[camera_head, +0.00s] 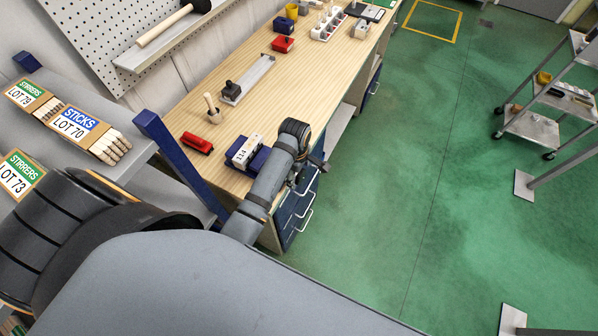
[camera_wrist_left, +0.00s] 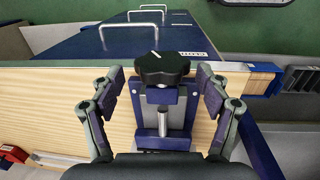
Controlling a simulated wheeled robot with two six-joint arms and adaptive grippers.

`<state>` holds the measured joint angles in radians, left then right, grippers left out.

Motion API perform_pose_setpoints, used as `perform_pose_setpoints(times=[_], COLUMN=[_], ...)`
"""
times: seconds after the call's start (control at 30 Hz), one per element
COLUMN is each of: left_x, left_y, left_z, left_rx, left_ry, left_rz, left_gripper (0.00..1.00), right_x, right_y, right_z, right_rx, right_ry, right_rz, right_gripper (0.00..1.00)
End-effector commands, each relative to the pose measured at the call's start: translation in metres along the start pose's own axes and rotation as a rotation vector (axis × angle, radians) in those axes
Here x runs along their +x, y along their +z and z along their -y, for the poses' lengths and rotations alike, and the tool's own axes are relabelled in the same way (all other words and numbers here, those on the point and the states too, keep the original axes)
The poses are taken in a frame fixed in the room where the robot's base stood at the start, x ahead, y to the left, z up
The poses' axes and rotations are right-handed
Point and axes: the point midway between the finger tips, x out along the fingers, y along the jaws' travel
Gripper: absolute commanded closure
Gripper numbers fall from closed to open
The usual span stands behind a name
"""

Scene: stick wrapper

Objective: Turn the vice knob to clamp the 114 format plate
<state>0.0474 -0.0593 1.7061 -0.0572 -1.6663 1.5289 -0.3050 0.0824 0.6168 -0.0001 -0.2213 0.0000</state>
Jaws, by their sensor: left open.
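The blue vice (camera_head: 259,161) stands near the front edge of the wooden bench. The white format plate marked 114 (camera_head: 243,151) sits at the vice; the head view does not show whether it is gripped. The vice knob, black and lobed with a white mark (camera_wrist_left: 162,66), shows in the left wrist view above a steel screw (camera_wrist_left: 162,120). My left gripper (camera_wrist_left: 162,82) is open, with one finger on each side of the knob and gaps between. In the head view my left arm covers part of the vice and the knob. My right gripper is not in view.
A red block (camera_head: 197,143), a wooden-handled stamp (camera_head: 212,106) and a metal rail with a black knob (camera_head: 247,80) lie farther along the bench (camera_head: 185,110). Shelves with stick boxes (camera_head: 83,130) are at left. Blue drawers (camera_head: 296,205) are below.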

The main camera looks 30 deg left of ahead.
Motion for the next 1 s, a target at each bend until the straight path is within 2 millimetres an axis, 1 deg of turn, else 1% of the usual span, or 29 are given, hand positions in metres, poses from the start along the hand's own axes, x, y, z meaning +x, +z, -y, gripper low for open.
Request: perform_pose_setpoints(times=[0.03,0.07,0.1,0.17,0.27,0.43,0.47,0.53,0.6,0.8,0.87,1.0], left_x=[0.005,0.009,0.013,0.018,0.021,0.021,0.021,0.021,0.021,0.020,0.020,0.020], left_y=[0.000,0.000,0.000,0.000,0.000,0.000,0.000,0.000,0.000,0.000,0.000,0.000], left_z=[0.000,0.000,0.000,0.000,0.000,0.000,0.000,0.000,0.000,0.000,0.000,-0.001], left_rx=[0.000,0.000,0.000,0.000,0.000,0.000,0.000,0.000,0.000,0.000,0.000,0.000], left_ry=[-0.002,-0.003,-0.001,-0.002,0.001,0.001,0.001,0.001,0.001,0.001,0.001,-0.006], left_rz=[0.000,0.000,0.000,0.001,0.001,0.001,0.001,0.001,0.001,0.001,0.001,0.001], left_gripper=[0.24,0.24,0.24,0.24,0.24,0.24,0.25,0.35,0.44,0.71,0.79,0.79], right_x=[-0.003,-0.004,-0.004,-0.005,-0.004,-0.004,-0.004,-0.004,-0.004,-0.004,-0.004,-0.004], right_y=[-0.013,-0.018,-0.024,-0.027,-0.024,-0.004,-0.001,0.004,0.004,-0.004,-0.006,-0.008], right_z=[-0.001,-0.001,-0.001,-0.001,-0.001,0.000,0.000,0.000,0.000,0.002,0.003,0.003], right_rx=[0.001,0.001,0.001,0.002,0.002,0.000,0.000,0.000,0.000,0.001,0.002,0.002], right_ry=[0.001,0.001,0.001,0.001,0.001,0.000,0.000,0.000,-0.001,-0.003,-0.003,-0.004], right_rz=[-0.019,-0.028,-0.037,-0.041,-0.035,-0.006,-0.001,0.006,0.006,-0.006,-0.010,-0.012], right_gripper=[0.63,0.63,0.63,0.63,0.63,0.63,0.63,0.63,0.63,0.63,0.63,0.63])
